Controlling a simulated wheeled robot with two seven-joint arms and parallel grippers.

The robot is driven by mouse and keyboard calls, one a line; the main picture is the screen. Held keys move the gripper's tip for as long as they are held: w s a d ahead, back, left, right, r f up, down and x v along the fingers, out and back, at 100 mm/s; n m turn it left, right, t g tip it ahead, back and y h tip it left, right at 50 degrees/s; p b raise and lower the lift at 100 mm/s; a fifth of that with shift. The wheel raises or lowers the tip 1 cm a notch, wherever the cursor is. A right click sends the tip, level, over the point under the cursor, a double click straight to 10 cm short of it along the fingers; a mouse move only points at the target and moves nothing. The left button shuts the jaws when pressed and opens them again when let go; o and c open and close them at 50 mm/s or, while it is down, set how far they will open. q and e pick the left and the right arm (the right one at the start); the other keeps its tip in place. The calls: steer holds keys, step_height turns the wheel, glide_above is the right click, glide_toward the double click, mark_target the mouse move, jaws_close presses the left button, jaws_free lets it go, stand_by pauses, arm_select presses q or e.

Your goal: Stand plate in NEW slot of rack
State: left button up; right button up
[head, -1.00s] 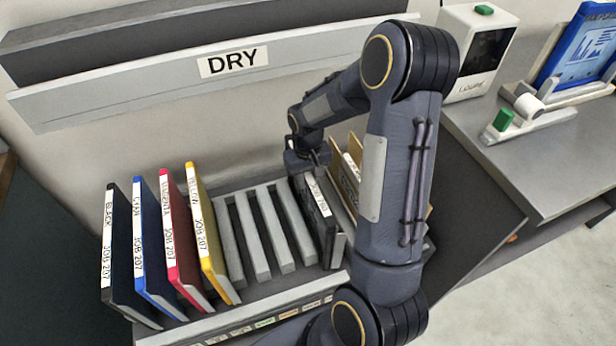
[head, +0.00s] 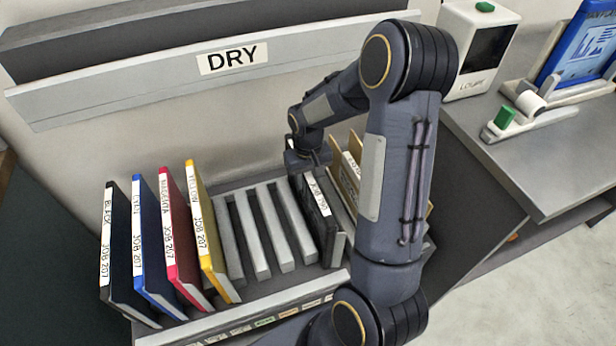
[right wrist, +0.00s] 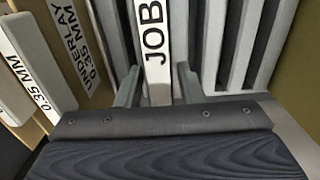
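A dark plate (head: 326,222) with a white JOB label on its spine stands in the rack (head: 236,262), to the right of the empty slots. The label also shows in the right wrist view (right wrist: 154,50). My right gripper (head: 302,163) is at the plate's upper back end. In the right wrist view its two fingers (right wrist: 159,80) flank the spine, one on each side, and look closed against it. Small labels along the rack's front are too small to read. The plate's lower edge is hidden. My left gripper is not in view.
Black (head: 115,255), blue (head: 150,245), red (head: 183,240) and yellow (head: 207,230) folders stand in the rack's left part. Tan underlay sheets (head: 345,180) stand close right of the plate. A DRY shelf (head: 130,85) hangs above. My right arm hides the rack's right part.

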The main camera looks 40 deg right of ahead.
steer(key=shift+o, duration=1.1)
step_height(320, 180, up, 8)
steer(key=shift+f+p, duration=0.1)
steer(key=shift+p, duration=0.2)
step_height(320, 180, up, 5)
steer(key=p, duration=0.4)
